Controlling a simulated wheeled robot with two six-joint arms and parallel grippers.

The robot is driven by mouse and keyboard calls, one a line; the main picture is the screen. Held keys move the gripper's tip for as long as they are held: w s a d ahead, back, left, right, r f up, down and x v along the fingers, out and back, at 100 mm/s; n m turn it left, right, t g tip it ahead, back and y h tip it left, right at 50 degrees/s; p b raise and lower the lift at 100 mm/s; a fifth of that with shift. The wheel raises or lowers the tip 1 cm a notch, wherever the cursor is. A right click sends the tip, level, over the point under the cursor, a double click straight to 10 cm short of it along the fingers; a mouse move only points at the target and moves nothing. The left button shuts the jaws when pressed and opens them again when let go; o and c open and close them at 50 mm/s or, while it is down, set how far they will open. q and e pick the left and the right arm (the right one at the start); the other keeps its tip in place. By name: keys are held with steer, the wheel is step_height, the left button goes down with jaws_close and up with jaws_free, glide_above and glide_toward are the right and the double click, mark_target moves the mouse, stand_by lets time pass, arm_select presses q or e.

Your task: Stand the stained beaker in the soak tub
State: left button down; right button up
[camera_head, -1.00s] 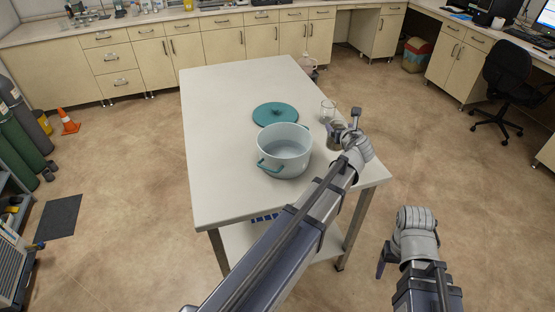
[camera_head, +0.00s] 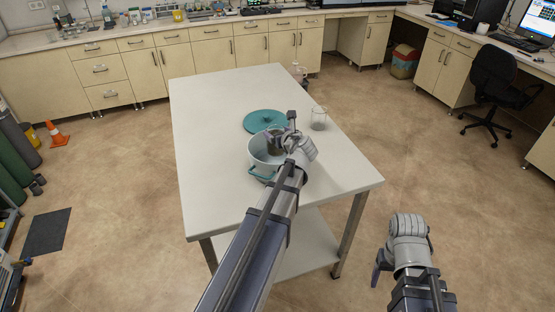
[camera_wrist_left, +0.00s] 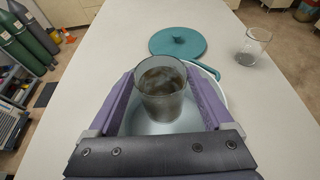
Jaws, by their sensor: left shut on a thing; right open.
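The stained beaker (camera_head: 273,146) is clear glass with brown staining, also seen in the left wrist view (camera_wrist_left: 162,92). My left gripper (camera_head: 280,141) is shut on it and holds it roughly upright over the mouth of the soak tub. The soak tub (camera_head: 258,172) is a pale round pot with teal handles, partly hidden by my left arm; its rim and inside show around the beaker in the wrist view (camera_wrist_left: 216,76). Whether the beaker's base is below the rim I cannot tell. My right gripper (camera_head: 380,268) is open and empty, away from the table.
A teal lid (camera_head: 262,122) lies on the table (camera_head: 215,150) just behind the tub. A second, clear beaker (camera_head: 319,120) stands to the right of the lid. The left half of the table is bare. An office chair (camera_head: 492,85) stands far right.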

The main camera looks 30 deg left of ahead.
mark_target(279, 152)
arm_select(q)
step_height(279, 152, down, 4)
steer(key=b, duration=0.3)
steer(key=shift+f, duration=0.25)
steer(key=shift+f, duration=0.1)
step_height(279, 152, down, 4)
steer(key=b, duration=0.4)
steer(key=shift+r, duration=0.25)
steer(key=shift+f, duration=0.15)
jaws_free()
